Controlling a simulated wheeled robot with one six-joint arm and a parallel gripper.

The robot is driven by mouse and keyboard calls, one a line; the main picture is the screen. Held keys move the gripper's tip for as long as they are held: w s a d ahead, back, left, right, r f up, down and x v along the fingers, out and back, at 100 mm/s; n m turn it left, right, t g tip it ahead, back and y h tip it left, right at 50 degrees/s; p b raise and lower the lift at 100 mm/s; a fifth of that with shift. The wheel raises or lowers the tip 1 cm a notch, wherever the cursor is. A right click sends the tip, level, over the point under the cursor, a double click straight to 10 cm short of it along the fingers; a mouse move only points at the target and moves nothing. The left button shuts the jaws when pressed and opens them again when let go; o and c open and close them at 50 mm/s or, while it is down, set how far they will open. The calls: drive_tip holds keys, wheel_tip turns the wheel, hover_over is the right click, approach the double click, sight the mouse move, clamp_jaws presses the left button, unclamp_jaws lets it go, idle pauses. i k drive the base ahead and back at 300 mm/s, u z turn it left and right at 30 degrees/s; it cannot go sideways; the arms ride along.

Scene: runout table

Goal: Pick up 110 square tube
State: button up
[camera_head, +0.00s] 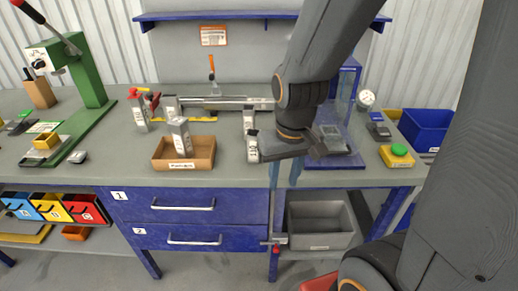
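Several short silver square tubes with white labels stand or lie on the grey table; the label print is too small to read surely, so I cannot tell which is the 110 square tube. One tube (251,122) and a labelled piece just below it (252,150) are beside my gripper. Another tube (180,136) stands upright in the cardboard box (204,165). A further tube (138,112) stands at the left by red-handled parts. My gripper (266,151) is low over the table, its dark fingers pointing left, close to the labelled piece; contact and finger gap cannot be made out.
A long metal rail (215,102) lies along the back of the table. A green press (88,80) stands at the left. At the right are a yellow box with a green button (397,155) and a blue bin (428,128). The front middle of the tabletop is clear.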

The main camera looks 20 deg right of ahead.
sight(254, 154)
drive_tip(key=z, duration=1.9)
drive_tip(key=k, duration=0.95)
drive_tip(key=u, duration=1.35)
drive_tip(key=i, duration=1)
